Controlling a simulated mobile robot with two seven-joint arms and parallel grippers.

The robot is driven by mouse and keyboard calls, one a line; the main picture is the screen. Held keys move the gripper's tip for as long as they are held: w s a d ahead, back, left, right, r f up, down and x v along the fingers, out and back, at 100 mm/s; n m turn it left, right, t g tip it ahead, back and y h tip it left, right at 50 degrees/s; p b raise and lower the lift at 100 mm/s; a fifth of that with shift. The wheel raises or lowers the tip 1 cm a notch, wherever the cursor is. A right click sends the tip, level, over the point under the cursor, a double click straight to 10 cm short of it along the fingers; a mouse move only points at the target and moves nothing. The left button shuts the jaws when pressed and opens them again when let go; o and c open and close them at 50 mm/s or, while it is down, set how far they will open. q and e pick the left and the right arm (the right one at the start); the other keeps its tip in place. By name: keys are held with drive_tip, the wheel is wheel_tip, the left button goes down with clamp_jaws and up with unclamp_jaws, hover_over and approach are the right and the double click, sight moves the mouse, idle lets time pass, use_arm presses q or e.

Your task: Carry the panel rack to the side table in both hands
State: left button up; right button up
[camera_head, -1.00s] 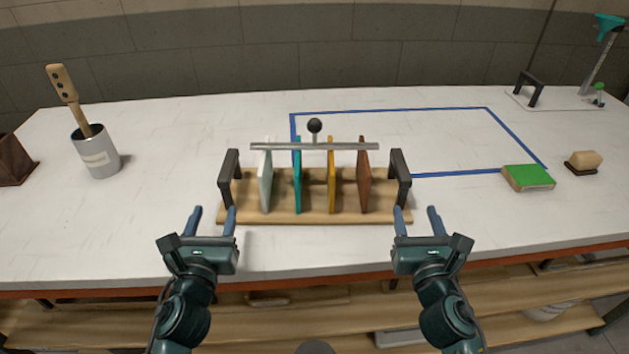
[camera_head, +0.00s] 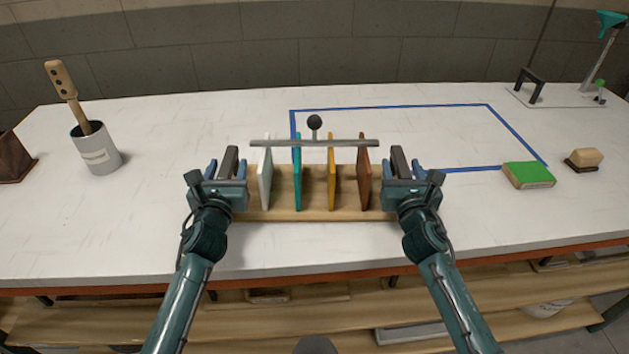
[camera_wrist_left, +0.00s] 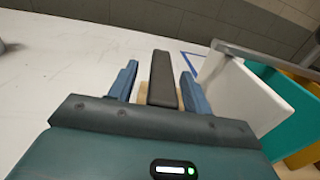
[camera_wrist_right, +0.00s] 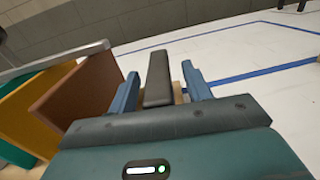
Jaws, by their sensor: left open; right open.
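The panel rack (camera_head: 315,214) stands on the white table, with a wooden base and white, teal, yellow and brown panels under a grey bar with a black knob. Its left black handle (camera_head: 229,163) lies between the open fingers of my left gripper (camera_head: 226,169). Its right black handle (camera_head: 399,162) lies between the open fingers of my right gripper (camera_head: 402,168). The wrist views show the left handle (camera_wrist_left: 162,82) and right handle (camera_wrist_right: 157,80) with gaps to the fingers on both sides. My grippers hide the ends of the base. I cannot identify a side table.
A blue taped outline (camera_head: 390,107) lies behind and right of the rack. A green-topped block (camera_head: 528,174) and a brush (camera_head: 585,158) are to the right. A grey can (camera_head: 97,150) with a wooden-handled tool stands left. A stand (camera_head: 560,98) is at the back right.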

use_arm(q)
drive_tip(key=shift+c, duration=0.2)
use_arm(e)
drive_tip(key=shift+w, duration=0.1)
drive_tip(key=shift+c, duration=0.2)
use_arm(q)
clamp_jaws()
use_arm(e)
clamp_jaws()
use_arm(q)
drive_tip(key=shift+w+r, duration=0.1)
drive_tip(key=shift+r, duration=0.15)
use_arm(e)
drive_tip(key=shift+r, duration=0.25)
